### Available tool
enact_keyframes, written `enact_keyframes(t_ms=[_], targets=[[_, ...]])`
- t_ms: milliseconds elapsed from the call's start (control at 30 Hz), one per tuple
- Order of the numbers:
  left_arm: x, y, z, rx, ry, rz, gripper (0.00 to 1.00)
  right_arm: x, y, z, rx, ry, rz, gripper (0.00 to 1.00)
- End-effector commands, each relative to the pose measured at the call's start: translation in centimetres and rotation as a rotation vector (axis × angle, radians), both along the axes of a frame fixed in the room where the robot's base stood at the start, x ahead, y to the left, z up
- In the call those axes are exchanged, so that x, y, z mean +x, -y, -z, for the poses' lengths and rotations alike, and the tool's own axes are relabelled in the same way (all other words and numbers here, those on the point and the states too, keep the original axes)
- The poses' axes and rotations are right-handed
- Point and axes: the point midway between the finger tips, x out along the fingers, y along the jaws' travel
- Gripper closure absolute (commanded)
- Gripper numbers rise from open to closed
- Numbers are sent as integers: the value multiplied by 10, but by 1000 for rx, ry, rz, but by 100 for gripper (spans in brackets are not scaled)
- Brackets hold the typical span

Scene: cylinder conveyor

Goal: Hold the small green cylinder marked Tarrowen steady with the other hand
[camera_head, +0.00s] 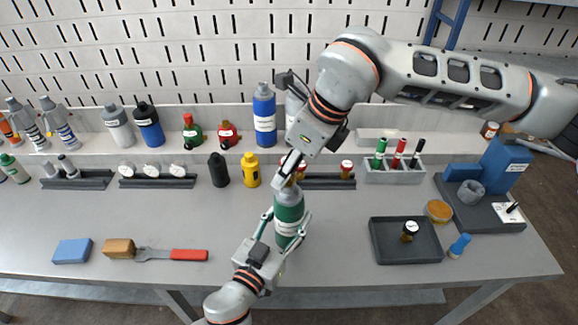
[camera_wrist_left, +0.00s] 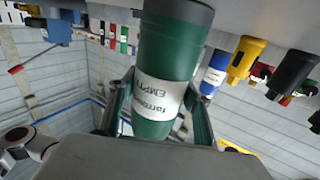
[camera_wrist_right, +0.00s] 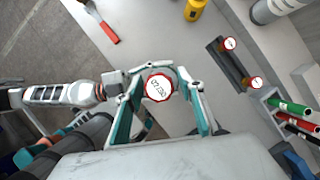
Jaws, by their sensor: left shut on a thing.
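The green cylinder (camera_head: 289,210) stands roughly upright above the front of the table. In the left wrist view the green cylinder (camera_wrist_left: 165,60) has a dark end and a white label that seems to read Tarrowen and EMPTY. My left gripper (camera_head: 284,226) is shut around its lower part, a finger on each side. My right gripper (camera_head: 290,165) points down just above the cylinder's top. In the right wrist view a red-rimmed white disc (camera_wrist_right: 159,88) lies between its fingertips and hides the cylinder below. I cannot tell whether the fingers grip it.
A rack with red-capped items (camera_head: 346,168) is behind the cylinder, with a marker holder (camera_head: 394,175) to its right. A dark tray (camera_head: 375,251) holds a small item. A yellow bottle (camera_head: 250,170) and black bottle (camera_head: 218,170) stand left.

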Motion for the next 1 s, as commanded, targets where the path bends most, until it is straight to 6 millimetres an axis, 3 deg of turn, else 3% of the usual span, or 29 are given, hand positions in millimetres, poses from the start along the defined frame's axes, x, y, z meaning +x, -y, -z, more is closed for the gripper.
enact_keyframes(t_ms=[167, 333, 567, 1000], targets=[[0, 0, 0, 0, 1, 0, 78, 0, 0, 0, 1, 0, 0, 62], [0, 0, 0, 0, 1, 0, 78, 0, 0, 0, 0, 0, 0, 100], [0, 0, 0, 0, 1, 0, 78, 0, -1, 0, -2, 1, 38, 100], [0, 0, -1, 0, 1, 0, 78, 0, -1, 0, 0, 3, 482, 100]])
